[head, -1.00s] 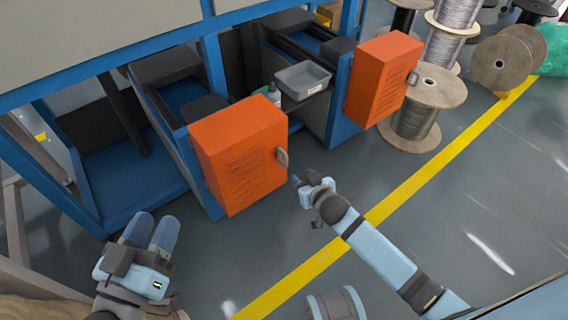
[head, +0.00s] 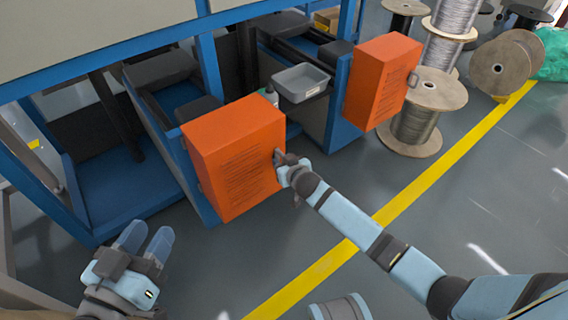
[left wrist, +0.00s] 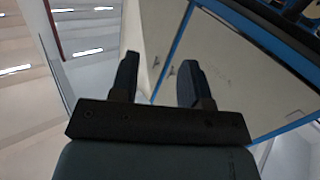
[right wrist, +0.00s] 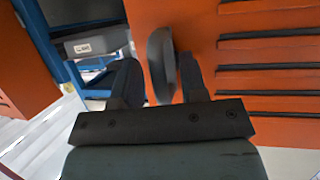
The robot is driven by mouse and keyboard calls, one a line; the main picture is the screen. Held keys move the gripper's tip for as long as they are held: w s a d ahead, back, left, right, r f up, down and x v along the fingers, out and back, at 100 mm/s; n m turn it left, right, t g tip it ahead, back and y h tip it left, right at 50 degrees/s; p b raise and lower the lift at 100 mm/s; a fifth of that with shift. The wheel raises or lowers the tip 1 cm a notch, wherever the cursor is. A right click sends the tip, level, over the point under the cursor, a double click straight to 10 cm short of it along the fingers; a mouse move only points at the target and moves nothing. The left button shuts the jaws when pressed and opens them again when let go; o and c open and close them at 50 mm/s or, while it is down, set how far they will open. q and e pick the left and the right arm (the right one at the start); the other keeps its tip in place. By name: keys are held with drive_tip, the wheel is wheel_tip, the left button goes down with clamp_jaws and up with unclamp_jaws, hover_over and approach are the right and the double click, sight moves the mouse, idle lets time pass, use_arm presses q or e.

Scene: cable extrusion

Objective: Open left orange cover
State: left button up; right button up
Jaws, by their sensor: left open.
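The left orange cover (head: 235,155) is a box-like panel on the blue machine frame, with slots on its front. Its grey handle (right wrist: 162,65) is on the right edge. My right gripper (head: 284,165) is at this handle in the head view. My left gripper (head: 146,242) is open and empty at the lower left, apart from the cover. Its spread fingers (left wrist: 157,80) also show in the left wrist view.
A second orange cover (head: 382,82) with its own handle is further right. A grey tray (head: 301,82) and a small bottle (head: 270,95) are between the covers. Cable spools (head: 418,120) stand at the right. The floor (head: 480,190) there is clear.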

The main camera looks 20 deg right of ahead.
drive_tip(key=shift+c, duration=0.2)
clamp_jaws()
drive_tip(key=shift+r, duration=0.1)
